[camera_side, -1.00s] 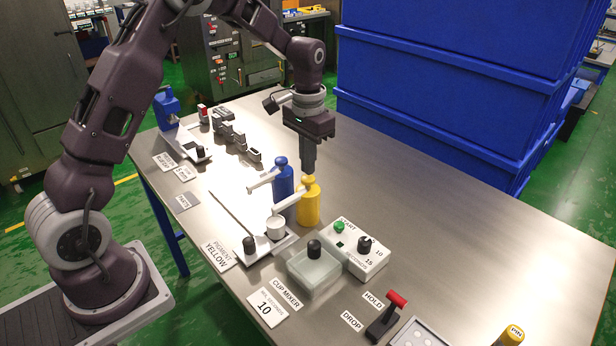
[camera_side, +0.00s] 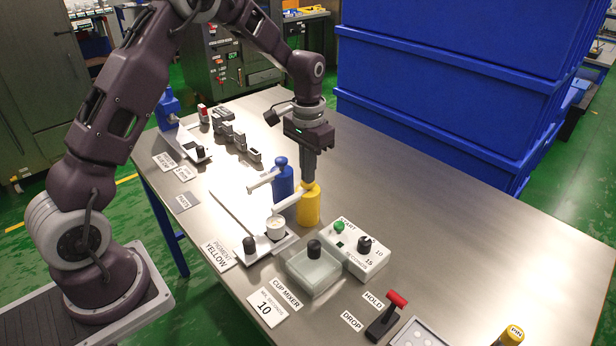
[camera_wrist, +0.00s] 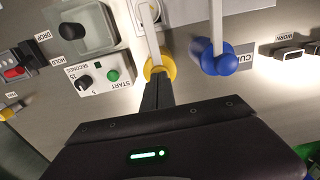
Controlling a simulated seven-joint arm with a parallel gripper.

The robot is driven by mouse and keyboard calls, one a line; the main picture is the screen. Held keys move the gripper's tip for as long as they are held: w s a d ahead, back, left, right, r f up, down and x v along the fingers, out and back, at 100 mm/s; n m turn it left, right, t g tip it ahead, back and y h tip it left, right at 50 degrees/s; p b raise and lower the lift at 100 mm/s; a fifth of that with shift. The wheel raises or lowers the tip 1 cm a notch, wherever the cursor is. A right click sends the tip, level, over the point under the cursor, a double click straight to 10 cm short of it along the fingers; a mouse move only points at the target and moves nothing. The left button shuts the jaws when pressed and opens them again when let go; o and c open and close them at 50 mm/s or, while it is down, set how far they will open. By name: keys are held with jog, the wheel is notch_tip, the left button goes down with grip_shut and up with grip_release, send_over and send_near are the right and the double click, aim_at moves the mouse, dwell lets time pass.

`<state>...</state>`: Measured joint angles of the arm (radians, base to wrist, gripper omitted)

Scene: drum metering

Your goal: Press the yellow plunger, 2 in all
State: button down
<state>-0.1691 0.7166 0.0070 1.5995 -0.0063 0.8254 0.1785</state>
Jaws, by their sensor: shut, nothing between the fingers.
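The yellow plunger bottle (camera_side: 308,207) stands upright on the table, with a pale spout (camera_side: 287,202) reaching left over a small white cup (camera_side: 275,229). My gripper (camera_side: 309,179) points straight down with its fingers together and empty. Its tips are on the top of the yellow plunger, which sits low. In the wrist view the gripper's fingers (camera_wrist: 156,98) meet the yellow plunger top (camera_wrist: 159,68). The fingers partly hide the plunger's top. The contents of the cup cannot be made out.
A blue plunger bottle (camera_side: 283,180) with its own spout stands close behind the yellow one. The cup mixer (camera_side: 314,270) and the START box (camera_side: 356,253) are in front. A HOLD/DROP lever (camera_side: 386,316) is farther right.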

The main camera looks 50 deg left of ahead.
jog(key=shift+r, duration=3.5)
jog(key=shift+f, duration=2.2)
jog(key=shift+f, duration=0.1)
